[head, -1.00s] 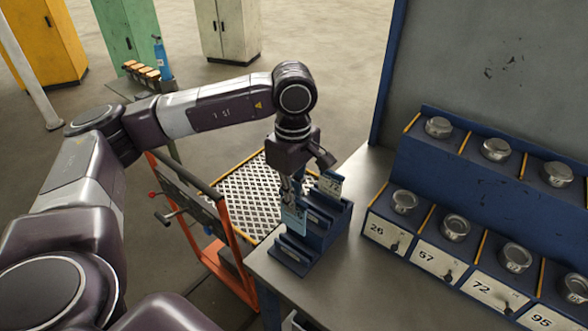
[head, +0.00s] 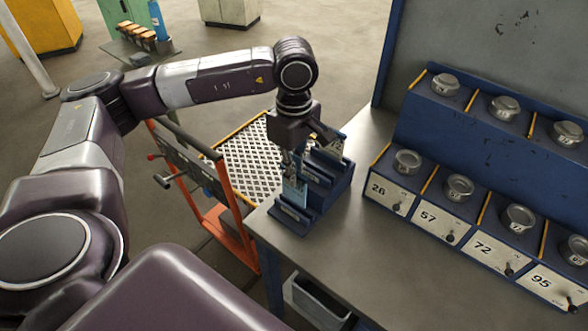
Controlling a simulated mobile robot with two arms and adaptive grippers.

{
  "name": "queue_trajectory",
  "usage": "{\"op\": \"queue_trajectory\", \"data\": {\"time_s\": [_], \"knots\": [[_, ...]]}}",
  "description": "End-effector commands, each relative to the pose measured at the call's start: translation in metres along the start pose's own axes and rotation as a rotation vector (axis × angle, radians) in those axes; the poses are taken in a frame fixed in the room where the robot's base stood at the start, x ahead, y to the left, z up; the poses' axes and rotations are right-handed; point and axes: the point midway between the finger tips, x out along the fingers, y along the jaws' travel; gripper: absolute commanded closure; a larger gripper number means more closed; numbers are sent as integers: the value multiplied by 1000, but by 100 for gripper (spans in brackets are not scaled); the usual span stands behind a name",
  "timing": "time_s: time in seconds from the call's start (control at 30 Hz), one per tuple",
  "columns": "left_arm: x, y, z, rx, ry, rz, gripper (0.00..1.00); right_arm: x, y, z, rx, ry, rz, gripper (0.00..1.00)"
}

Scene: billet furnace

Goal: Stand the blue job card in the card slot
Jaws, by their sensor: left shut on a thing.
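The blue job card (head: 294,190) is upright, its upper edge between the fingers of my left gripper (head: 289,165), which is shut on it. The card is at the front part of the dark blue stepped card rack (head: 323,204) on the table's left corner. Its lower edge meets the rack's front steps; I cannot tell whether it sits inside a slot. Another card (head: 331,145) stands in the back of the rack, partly hidden by the gripper. My right gripper is out of view.
The grey table (head: 352,238) is clear to the right of the rack. A blue stepped stand with round metal pots and numbered labels (head: 443,222) is at the right. An orange-framed cart (head: 225,205) stands left of the table. A grey bin (head: 318,302) is below.

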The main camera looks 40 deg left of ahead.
Motion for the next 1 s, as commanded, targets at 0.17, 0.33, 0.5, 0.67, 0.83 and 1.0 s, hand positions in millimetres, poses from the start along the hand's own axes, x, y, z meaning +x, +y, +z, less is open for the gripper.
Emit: {"op": "queue_trajectory", "data": {"time_s": [0.17, 0.33, 0.5, 0.67, 0.83, 1.0], "knots": [[13, 0, 0, -1, 1, 0, 100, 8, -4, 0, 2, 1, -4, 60], [24, 0, 0, 0, 1, 0, 100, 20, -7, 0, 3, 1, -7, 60], [34, 0, 0, 0, 1, 1, 100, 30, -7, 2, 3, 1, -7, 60], [43, 1, 0, 0, 0, 1, 100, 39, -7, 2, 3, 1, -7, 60], [48, 1, 0, 0, 0, 1, 100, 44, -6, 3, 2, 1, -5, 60], [49, 1, 0, 1, 0, 1, 100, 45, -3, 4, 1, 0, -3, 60]]}}
